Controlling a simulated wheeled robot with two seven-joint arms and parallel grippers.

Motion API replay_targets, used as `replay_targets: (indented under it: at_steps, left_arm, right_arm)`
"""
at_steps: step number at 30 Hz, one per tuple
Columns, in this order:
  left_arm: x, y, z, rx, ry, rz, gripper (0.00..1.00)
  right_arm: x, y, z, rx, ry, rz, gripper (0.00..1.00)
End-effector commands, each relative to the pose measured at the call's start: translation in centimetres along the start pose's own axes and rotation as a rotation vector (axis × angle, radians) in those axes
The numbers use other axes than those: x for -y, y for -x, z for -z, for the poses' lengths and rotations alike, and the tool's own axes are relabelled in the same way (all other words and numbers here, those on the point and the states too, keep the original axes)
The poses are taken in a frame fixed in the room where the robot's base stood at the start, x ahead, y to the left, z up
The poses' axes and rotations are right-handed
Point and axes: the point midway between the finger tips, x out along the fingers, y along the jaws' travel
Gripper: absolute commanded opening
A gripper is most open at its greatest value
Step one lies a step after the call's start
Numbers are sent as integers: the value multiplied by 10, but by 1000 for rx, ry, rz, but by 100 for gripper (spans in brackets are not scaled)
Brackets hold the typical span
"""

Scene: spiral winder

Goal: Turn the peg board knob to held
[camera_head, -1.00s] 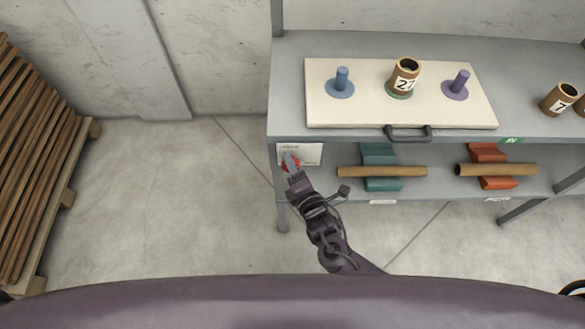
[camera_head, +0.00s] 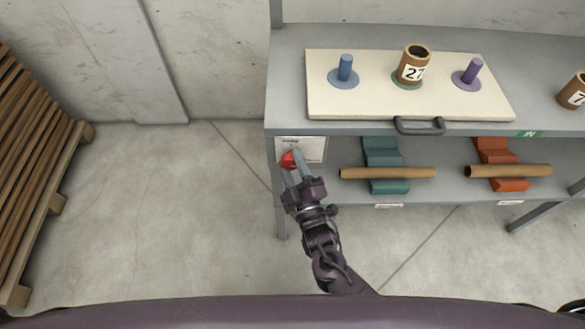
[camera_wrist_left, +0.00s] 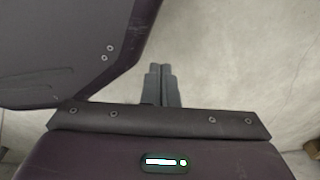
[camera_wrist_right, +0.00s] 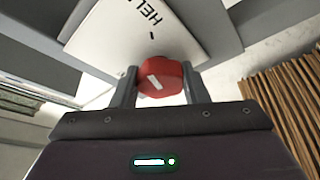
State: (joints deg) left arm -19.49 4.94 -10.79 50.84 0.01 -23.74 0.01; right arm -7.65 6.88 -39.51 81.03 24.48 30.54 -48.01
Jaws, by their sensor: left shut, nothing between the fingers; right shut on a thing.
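The red knob (camera_head: 288,160) sits on a white label plate (camera_head: 313,150) at the left front of the shelf unit. In the right wrist view the knob (camera_wrist_right: 172,82) has a white mark, slanted in the picture. The plate there shows the letters "HEL" and a short black tick; the rest is cut off. My right gripper (camera_wrist_right: 159,74) is shut on the knob, one finger on each side. The peg board (camera_head: 330,108) lies above on the top shelf, with a brown tube marked 27 (camera_head: 413,65) on its middle peg. My left gripper (camera_wrist_left: 160,70) is shut and empty over bare floor.
A handle (camera_head: 420,126) is on the board's front edge. Brown rods rest on teal (camera_head: 383,153) and orange (camera_head: 497,151) holders on the lower shelf. A stack of wooden slats (camera_head: 35,150) stands at the left. The floor between is clear.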

Motion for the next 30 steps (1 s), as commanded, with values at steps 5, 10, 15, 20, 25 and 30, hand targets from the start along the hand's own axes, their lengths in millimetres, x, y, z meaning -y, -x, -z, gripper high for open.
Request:
replay_targets:
  at_steps: [5,10,15,20,25,30]
  left_arm:
    - [0,-1,21,-10,2,0,0]
    - [1,2,34,-16,4,1,0]
    - [1,4,40,-18,4,1,0]
    - [1,5,43,-21,5,1,0]
    - [1,6,43,-21,5,1,0]
    - [1,6,44,-21,5,1,0]
  right_arm:
    - [3,1,-3,5,-100,-42,18]
    - [3,1,-2,3,-166,-69,18]
    - [2,1,-2,4,-201,-82,18]
    - [2,1,-1,4,-213,-87,18]
    - [2,0,-1,3,-214,-87,18]
    - [2,0,-1,3,-214,-87,42]
